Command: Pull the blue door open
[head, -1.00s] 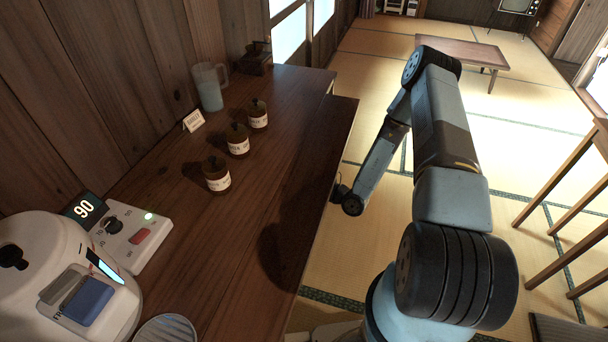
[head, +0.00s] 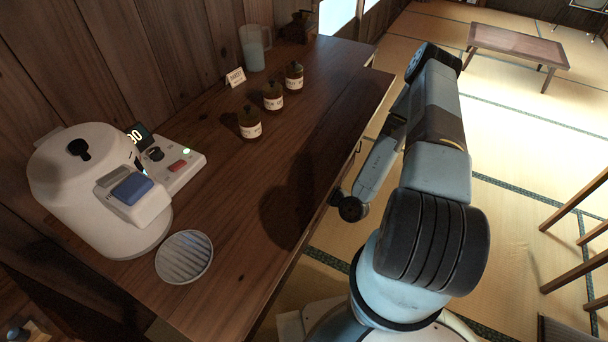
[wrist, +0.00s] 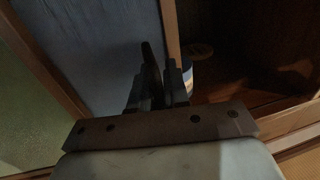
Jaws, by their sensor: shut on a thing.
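The blue door (wrist: 105,45) is a blue panel in a wooden frame, at the upper left of the wrist view. To the right of its frame edge, a dark brown cabinet interior shows through an opening. My gripper (wrist: 155,88) is at the door's face near that edge. Its dark fingers are shut around a dark upright bar, which looks like the door's handle. The exact contact is in shadow. In the head view the counter hides the door, and the fingers cannot be made out.
A blue and white item (wrist: 187,72) shows in the cabinet opening. The wooden counter (head: 225,200) holds a white appliance (head: 90,185), a round ribbed plate (head: 184,257), several small jars and a jug (head: 252,48). A low table (head: 515,42) stands far off.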

